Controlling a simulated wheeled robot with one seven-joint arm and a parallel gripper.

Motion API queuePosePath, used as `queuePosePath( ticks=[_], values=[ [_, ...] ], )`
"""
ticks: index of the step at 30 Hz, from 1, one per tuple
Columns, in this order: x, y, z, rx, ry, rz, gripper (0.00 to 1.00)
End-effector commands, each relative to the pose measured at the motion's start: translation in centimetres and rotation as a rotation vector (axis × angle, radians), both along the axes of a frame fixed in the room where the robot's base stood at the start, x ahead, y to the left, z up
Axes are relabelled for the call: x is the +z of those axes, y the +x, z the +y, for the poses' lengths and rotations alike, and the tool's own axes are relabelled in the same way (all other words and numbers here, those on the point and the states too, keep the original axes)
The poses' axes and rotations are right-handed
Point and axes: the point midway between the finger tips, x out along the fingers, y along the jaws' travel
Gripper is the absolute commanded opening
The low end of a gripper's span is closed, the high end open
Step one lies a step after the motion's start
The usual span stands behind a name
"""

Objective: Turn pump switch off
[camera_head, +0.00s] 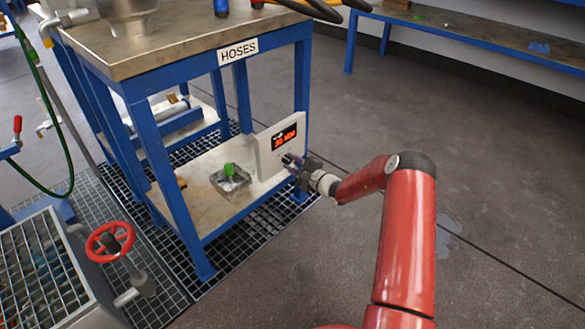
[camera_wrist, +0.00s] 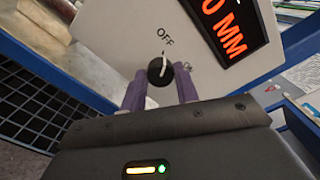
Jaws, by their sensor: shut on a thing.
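The pump switch (camera_wrist: 159,71) is a black round knob with a white pointer line on a pale control box (camera_head: 277,146). In the wrist view the pointer stands nearly upright, leaning slightly toward the "OFF" label above it. My gripper (camera_wrist: 160,88) has its two purple fingers on either side of the knob, shut on it. In the head view my gripper (camera_head: 295,168) is at the front of the box, and the knob is hidden by it. The box's display (camera_head: 284,137) shows red-orange digits ending in "MM"; the first digits are cut off in the wrist view.
The box stands on the lower shelf of a blue-framed table (camera_head: 223,60) labelled "HOSES". A metal item with a green knob (camera_head: 230,178) sits on that shelf. A table leg rises beside the box. A red handwheel (camera_head: 110,242) is at left.

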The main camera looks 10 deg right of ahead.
Motion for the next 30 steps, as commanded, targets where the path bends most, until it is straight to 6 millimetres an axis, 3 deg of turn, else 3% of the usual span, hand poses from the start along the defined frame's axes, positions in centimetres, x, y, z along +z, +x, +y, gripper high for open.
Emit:
queuePosePath(
  ticks=[10, 26, 27, 30],
  values=[
    [-0.24, -0.08, 0.14, 0.003, -0.115, -0.082, 0.08],
    [-0.15, -0.09, 0.14, 0.003, -0.136, -0.097, 0.08],
    [-0.16, -0.09, 0.14, 0.003, -0.136, -0.097, 0.32],
    [-0.15, -0.08, 0.13, 0.003, -0.136, -0.097, 0.45]
  ],
)
